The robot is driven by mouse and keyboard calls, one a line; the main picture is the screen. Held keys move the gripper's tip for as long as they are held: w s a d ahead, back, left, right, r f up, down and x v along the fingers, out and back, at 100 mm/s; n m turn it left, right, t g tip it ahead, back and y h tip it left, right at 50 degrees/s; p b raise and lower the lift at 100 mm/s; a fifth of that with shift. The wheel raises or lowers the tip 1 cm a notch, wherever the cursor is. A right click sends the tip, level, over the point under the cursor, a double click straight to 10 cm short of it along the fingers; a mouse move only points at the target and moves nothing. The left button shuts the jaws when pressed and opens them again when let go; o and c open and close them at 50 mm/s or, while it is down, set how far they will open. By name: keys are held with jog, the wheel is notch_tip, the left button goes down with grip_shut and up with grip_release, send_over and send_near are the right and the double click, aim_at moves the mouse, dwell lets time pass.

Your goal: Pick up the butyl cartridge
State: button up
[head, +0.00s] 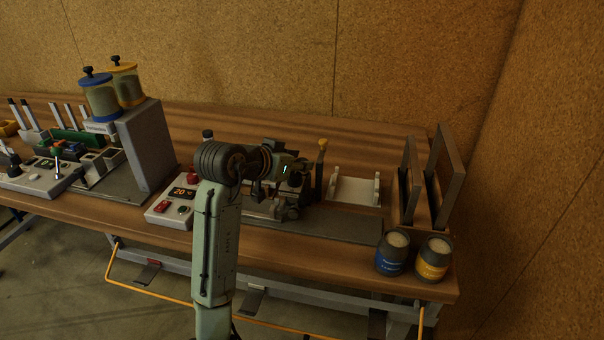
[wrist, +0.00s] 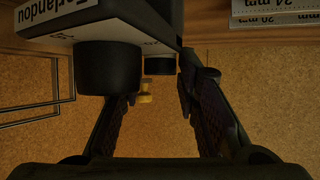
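My gripper (head: 303,165) reaches to the right over the middle of the workbench, among dark fixture parts that it partly hides. In the wrist view, the two dark fingers of my gripper (wrist: 158,82) stand apart with a gap between them. A small yellow knob-like part (wrist: 147,90) shows in that gap; I cannot tell whether it touches a finger. A yellow-topped upright piece (head: 322,146) stands just right of my gripper in the head view. I cannot clearly make out the butyl cartridge in either view.
A white box with upside-down lettering (wrist: 65,28) and a black cylinder (wrist: 110,68) are close by the fingers. A control box (head: 172,208) stands left of my arm. A white cradle (head: 356,190), upright grey frames (head: 447,165) and two jars (head: 434,258) are at right.

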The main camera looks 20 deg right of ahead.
jog(key=shift+c, duration=0.3)
grip_shut()
jog(key=shift+r, duration=0.1)
